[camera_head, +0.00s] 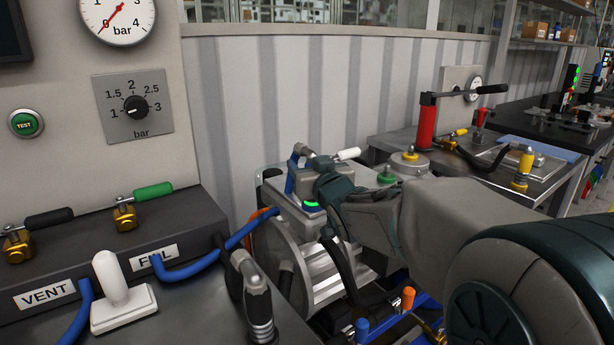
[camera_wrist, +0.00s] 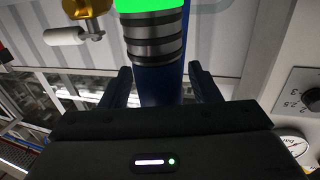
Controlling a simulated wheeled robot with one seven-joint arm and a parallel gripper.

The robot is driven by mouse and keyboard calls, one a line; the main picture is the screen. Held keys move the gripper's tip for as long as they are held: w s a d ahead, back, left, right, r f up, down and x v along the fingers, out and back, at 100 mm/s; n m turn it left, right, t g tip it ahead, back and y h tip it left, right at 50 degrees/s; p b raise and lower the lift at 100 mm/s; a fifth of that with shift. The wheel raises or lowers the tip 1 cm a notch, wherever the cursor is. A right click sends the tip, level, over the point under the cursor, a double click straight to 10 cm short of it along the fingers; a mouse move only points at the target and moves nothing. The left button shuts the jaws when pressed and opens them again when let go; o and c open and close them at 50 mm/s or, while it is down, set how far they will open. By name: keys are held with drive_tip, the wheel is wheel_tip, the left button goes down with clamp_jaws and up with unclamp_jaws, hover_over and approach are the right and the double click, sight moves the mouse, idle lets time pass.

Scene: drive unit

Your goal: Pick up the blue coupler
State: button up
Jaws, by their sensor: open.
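The blue coupler (camera_head: 291,178) stands upright at the near left of the metal unit in the head view. In the wrist view its blue body (camera_wrist: 160,88) lies between the two dark fingers, with a ringed metal part and a bright green band above it. My gripper (camera_wrist: 163,76) is open around it, with a finger on either side. A small gap seems to show at each finger, but contact is hard to tell. In the head view my gripper (camera_head: 312,168) is at the coupler and its fingers are mostly hidden.
A white valve handle (camera_head: 348,154) is close behind my gripper; it also shows in the wrist view (camera_wrist: 65,36). A green-lit ring (camera_head: 312,204) is on the unit's top. Blue hoses (camera_head: 188,268) run from the dark panel at left. A bench (camera_head: 500,180) stands at right.

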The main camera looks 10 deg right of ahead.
drive_tip(key=shift+s+r, duration=0.1)
drive_tip(key=shift+s, duration=0.05)
drive_tip(key=shift+c, duration=0.4)
drive_tip(key=c, duration=1)
drive_tip(key=shift+c, duration=0.5)
drive_tip(key=shift+r, duration=0.7)
drive_tip(key=r+p, duration=0.2)
drive_tip(key=r, duration=0.1)
drive_tip(key=shift+s+d+r, duration=0.1)
drive_tip(key=shift+d+r, duration=0.2)
drive_tip(key=shift+d, duration=0.05)
drive_tip(key=s+d+r+p, duration=0.3)
drive_tip(key=d+r, duration=0.3)
drive_tip(key=d, duration=0.4)
drive_tip(key=shift+s+d+p, duration=0.2)
drive_tip(key=shift+s+p, duration=0.05)
drive_tip(key=shift+p, duration=0.6)
drive_tip(key=shift+r+p, duration=0.7)
drive_tip(key=shift+p, duration=0.1)
